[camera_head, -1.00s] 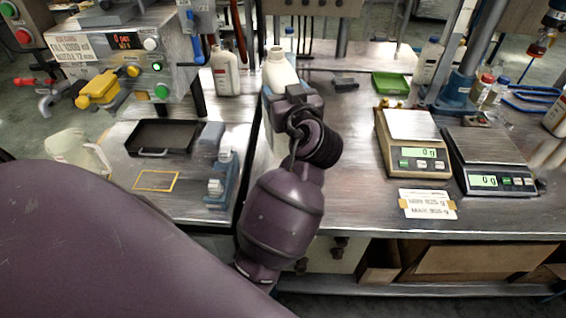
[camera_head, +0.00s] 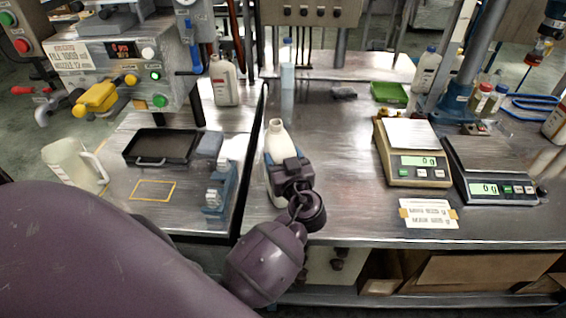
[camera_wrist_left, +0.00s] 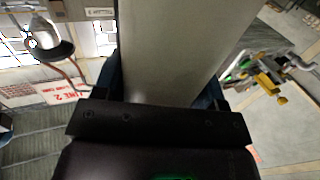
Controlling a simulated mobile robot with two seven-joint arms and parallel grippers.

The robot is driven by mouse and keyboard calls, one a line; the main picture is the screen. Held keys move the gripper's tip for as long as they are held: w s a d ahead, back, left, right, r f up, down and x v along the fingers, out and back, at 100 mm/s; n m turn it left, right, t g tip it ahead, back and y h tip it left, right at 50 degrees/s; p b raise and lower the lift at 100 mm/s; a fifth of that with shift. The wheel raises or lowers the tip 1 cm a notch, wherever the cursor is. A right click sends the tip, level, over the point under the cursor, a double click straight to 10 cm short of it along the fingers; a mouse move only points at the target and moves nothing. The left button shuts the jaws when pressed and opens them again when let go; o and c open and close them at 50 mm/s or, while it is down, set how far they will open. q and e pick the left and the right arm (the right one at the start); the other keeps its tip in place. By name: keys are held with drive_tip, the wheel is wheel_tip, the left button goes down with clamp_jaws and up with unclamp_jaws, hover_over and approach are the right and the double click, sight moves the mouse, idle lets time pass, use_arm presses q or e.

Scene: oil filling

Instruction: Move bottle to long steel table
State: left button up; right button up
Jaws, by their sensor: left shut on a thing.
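A white bottle (camera_head: 278,138) with an open neck stands upright in my left gripper (camera_head: 281,157), over the left end of the long steel table (camera_head: 340,150). The gripper is shut on the bottle's body. In the left wrist view the bottle (camera_wrist_left: 170,50) fills the middle as a pale surface between the blue fingers of the left gripper (camera_wrist_left: 160,90). My right gripper is not in view.
Two scales (camera_head: 411,152) (camera_head: 488,170) and a label card (camera_head: 428,213) are on the right. Another white bottle (camera_head: 223,80), a black tray (camera_head: 161,146) and a jug (camera_head: 75,165) are left. The table's middle is clear.

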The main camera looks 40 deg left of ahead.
use_arm(q)
drive_tip(key=shift+f, duration=0.7)
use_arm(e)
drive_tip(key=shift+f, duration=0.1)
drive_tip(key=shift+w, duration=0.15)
use_arm(q)
drive_tip(key=shift+f, duration=0.15)
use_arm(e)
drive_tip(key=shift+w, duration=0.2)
use_arm(q)
drive_tip(key=o, duration=1.2)
drive_tip(key=shift+c, duration=0.2)
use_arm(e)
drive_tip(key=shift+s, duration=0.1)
